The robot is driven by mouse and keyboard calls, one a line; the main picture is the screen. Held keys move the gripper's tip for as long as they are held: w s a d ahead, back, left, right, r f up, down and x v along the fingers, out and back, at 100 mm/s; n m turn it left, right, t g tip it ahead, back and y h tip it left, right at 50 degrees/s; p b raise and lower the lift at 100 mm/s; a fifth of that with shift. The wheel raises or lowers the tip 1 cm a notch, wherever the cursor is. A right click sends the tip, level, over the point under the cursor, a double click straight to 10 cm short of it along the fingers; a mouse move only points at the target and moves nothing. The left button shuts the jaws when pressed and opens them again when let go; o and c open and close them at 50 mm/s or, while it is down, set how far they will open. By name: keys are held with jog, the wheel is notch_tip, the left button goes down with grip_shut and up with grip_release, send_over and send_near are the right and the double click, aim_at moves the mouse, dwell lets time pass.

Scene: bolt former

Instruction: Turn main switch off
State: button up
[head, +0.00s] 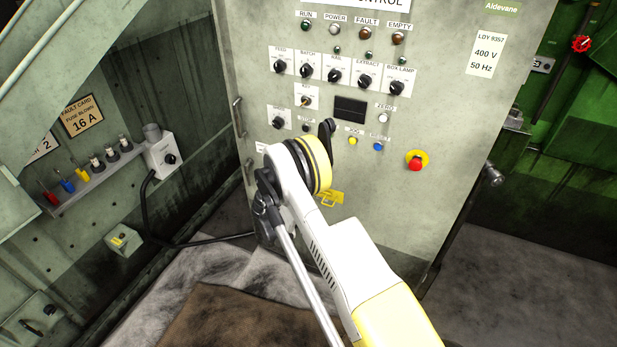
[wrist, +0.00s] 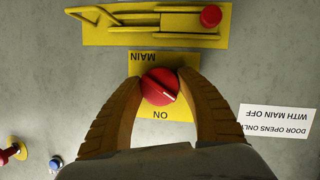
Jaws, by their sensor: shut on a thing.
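The main switch is a red round knob (wrist: 159,87) on a yellow plate (wrist: 184,61) marked MAIN and ON, upside down in the wrist view. A pale mark on the knob points to the lower right of that picture, off to the side of the ON label. In the head view my arm covers the switch and the fingers.
A yellow latch with a red knob (wrist: 211,16) lies close beyond the switch plate. A door notice (wrist: 278,125) is beside it. The control cabinet (head: 445,110) carries several selectors, lamps and a red emergency stop (head: 416,161). A cable (head: 150,225) runs at left.

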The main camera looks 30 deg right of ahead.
jog(key=n+g+h, duration=0.1)
jog(key=n+h, duration=0.1)
jog(key=n, duration=0.2)
jog(key=shift+n, duration=0.4)
dwell(0.4)
jog(key=o, duration=1.2)
jog(key=shift+c, duration=0.2)
jog(key=v, duration=1.2)
jog(key=shift+w, duration=0.15)
